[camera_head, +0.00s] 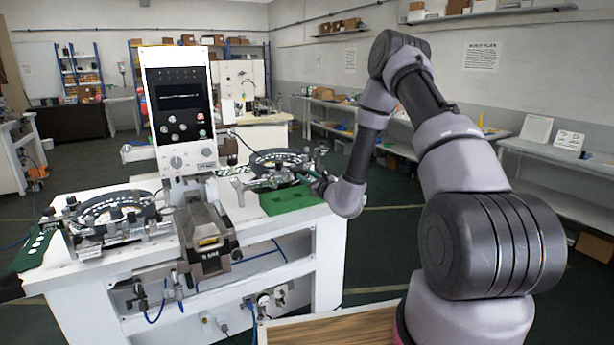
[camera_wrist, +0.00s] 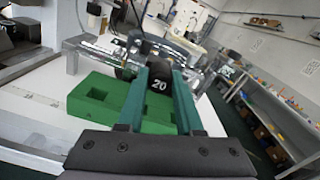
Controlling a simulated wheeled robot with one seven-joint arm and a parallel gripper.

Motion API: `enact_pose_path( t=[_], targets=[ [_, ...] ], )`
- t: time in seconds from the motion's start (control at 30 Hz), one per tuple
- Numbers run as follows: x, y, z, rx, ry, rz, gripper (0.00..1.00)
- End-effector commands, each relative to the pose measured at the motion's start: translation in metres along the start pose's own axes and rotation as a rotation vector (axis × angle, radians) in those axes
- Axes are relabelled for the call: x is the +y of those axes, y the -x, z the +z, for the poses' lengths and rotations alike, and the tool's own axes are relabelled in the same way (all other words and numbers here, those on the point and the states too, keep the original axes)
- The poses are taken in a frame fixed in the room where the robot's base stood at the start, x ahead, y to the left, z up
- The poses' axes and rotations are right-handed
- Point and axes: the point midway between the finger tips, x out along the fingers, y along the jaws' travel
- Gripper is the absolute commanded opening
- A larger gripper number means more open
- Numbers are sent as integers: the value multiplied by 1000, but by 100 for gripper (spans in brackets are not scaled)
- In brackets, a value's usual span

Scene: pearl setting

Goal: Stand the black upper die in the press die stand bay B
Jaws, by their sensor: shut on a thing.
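My gripper (camera_wrist: 161,74) is shut on the black upper die (camera_wrist: 160,85), a dark piece marked "20" held between the two green fingers. In the head view my gripper (camera_head: 318,184) is at the right side of the white table, and the die in it is too small to make out. The green press die stand (camera_wrist: 82,100) lies below and behind the fingers, with square recesses in its top. It also shows in the head view (camera_head: 285,203). The fingers hide part of the stand.
A ring-shaped metal fixture (camera_head: 280,160) stands right behind the green stand. A tall white machine with a control panel (camera_head: 181,110) is left of it, and a second ring fixture (camera_head: 112,212) is at the far left. Shelving (camera_wrist: 270,115) runs along the right wall.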

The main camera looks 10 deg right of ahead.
Motion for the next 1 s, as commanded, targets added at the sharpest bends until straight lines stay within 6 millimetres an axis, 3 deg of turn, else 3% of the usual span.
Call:
enact_pose_path(
  t=[0.5,1.0],
  targets=[
    [15,0,-48,2,0,0,0],
    [20,0,-62,0,0,-1,0]
  ],
)
